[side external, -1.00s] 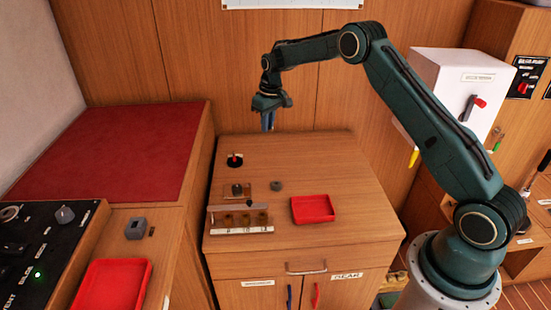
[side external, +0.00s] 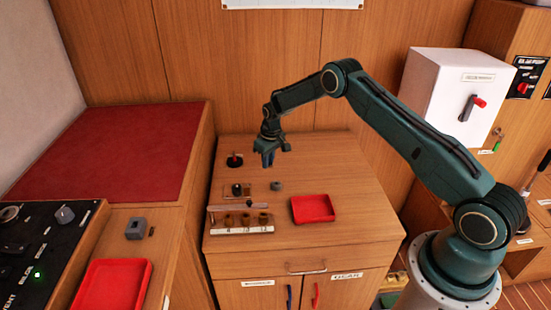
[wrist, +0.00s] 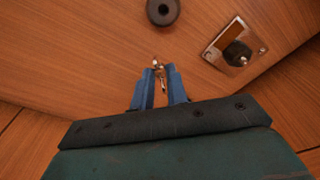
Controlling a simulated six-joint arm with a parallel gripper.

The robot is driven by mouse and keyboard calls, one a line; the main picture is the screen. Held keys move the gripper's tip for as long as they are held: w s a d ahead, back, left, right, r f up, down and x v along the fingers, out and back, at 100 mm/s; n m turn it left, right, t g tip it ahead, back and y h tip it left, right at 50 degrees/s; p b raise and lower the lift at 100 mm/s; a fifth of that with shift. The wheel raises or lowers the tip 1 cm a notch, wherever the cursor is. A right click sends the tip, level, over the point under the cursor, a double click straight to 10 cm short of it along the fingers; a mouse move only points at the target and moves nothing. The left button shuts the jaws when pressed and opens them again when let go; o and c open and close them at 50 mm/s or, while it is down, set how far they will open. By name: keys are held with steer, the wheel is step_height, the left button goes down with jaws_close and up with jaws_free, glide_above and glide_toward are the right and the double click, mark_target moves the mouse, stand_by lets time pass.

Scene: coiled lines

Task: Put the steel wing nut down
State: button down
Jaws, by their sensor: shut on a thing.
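My gripper (side external: 268,160) is above the back part of the wooden cabinet top (side external: 340,180), pointing down. In the wrist view my gripper's blue fingers (wrist: 159,84) are closed on the small shiny steel wing nut (wrist: 157,65), which shows at the fingertips. In the side view the wing nut is too small to make out. The cabinet top lies below the fingers; the exact height of the gap is hard to tell.
A grey ring (side external: 277,186) and a plate with a dark knob (side external: 237,190) stand near the gripper. A wooden rack (side external: 240,230) with several fittings is in front. A red tray (side external: 313,209) sits to the right. The top's back right is clear.

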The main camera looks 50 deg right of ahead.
mark_target(269, 178)
steer(key=shift+f, duration=0.4)
steer(key=shift+f, duration=0.1)
steer(key=shift+f, duration=2)
steer(key=shift+f, duration=0.1)
steer(key=c, duration=1.4)
jaws_free()
steer(key=r, duration=0.4)
steer(key=s+r, duration=0.1)
steer(key=r, duration=0.7)
steer(key=shift+s, duration=0.2)
steer(key=shift+r, duration=0.1)
